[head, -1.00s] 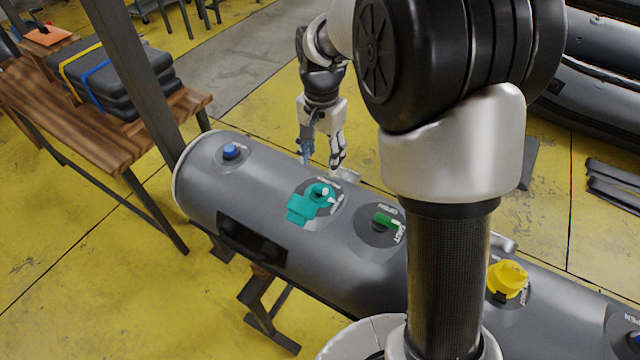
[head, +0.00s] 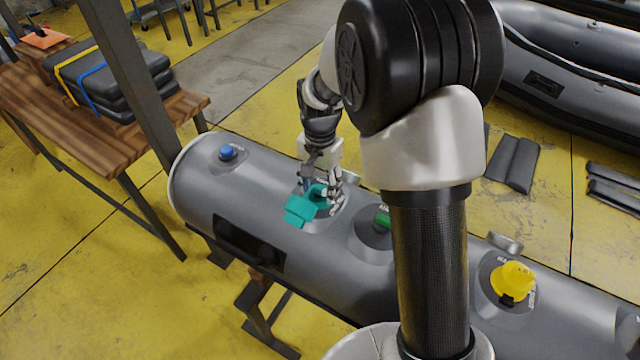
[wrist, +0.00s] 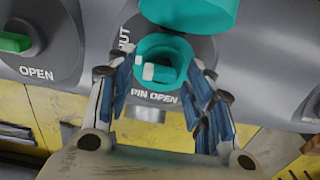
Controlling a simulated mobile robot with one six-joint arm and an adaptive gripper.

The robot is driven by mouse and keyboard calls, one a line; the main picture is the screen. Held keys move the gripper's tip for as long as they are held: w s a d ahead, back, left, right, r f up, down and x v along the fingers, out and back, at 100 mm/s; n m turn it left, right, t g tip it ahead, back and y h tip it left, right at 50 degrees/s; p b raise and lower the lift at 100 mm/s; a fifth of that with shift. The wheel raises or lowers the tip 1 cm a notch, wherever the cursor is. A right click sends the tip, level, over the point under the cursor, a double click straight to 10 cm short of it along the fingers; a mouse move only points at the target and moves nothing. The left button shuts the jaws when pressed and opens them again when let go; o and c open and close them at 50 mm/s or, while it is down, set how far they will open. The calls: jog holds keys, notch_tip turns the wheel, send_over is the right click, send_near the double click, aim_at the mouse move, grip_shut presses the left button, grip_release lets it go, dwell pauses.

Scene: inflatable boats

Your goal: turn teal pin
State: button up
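The teal valve (head: 299,210) sits on top of the grey inflatable tube, its teal cap flipped toward me. In the wrist view, the teal pin (wrist: 157,73), with a pale top, stands inside the round teal collar (wrist: 186,46). "PIN OPEN" is printed below the collar, and partly hidden lettering ending in "UT" is at its left. My gripper (wrist: 163,78) is open, with one finger on each side of the collar and pin. In the head view my gripper (head: 321,186) is down at the valve and hides part of it. I cannot tell whether the fingers touch the collar.
On the same grey tube (head: 330,270) are a blue valve (head: 228,152), a green valve (head: 383,220) partly behind my arm, and a yellow valve (head: 513,281). A wooden bench (head: 150,130) stands at the left. A dark boat (head: 590,85) lies at the back right.

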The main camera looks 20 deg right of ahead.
jog(key=c, duration=0.9)
jog(key=shift+c, duration=0.2)
jog(key=n+p, duration=0.2)
jog(key=n, duration=0.2)
jog(key=shift+r, duration=0.1)
jog(key=n+p, duration=0.1)
jog(key=n, duration=0.4)
jog(key=shift+w+p, duration=0.2)
jog(key=shift+p, duration=0.2)
jog(key=n+p, duration=0.1)
jog(key=n, duration=0.4)
jog(key=shift+w+n+p, duration=0.15)
jog(key=shift+n+p, duration=0.3)
jog(key=shift+n, duration=1.45)
